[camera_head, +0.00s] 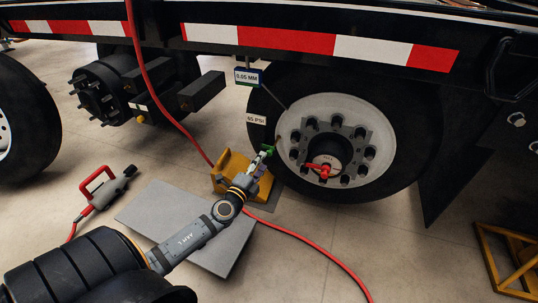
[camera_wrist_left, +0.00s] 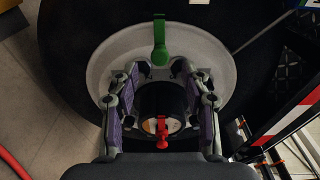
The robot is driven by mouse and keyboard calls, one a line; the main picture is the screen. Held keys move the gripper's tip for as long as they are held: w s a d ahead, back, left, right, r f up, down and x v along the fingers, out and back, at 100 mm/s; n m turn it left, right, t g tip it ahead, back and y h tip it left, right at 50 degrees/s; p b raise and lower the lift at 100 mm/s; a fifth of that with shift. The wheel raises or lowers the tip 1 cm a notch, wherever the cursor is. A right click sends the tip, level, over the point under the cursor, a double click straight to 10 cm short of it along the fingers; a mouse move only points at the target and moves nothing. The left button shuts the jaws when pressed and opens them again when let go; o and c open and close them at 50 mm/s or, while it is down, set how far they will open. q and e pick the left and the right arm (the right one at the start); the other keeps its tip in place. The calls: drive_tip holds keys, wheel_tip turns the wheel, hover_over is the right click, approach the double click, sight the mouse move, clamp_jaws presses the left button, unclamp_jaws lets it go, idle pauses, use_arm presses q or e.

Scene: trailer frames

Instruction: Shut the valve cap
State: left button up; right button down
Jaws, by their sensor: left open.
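A green part (camera_head: 267,149), which looks like the valve cap, shows at the left side of the wheel's pale rim (camera_head: 292,125). In the left wrist view the green part (camera_wrist_left: 160,45) hangs upright with a rounded lower end, between and just beyond the fingertips. My left gripper (camera_head: 260,163) is at the rim's left edge, close to the green part; whether it touches is unclear. In the left wrist view its two fingers (camera_wrist_left: 155,68) are spread with nothing clamped between them. A red fitting (camera_head: 323,171) sits on the black hub and also shows in the left wrist view (camera_wrist_left: 161,130).
A yellow wheel chock (camera_head: 228,168) stands by the tyre (camera_head: 373,188), beside my gripper. A red hose (camera_head: 325,255) crosses the floor. A grey plate (camera_head: 160,212) and a red-handled tool (camera_head: 103,188) lie to the left. A yellow frame (camera_head: 495,263) stands at the right.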

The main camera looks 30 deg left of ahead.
sight(269, 153)
use_arm(q)
drive_tip(key=w, duration=0.6)
drive_tip(key=shift+w+a, duration=0.1)
drive_tip(key=shift+a, duration=0.2)
clamp_jaws()
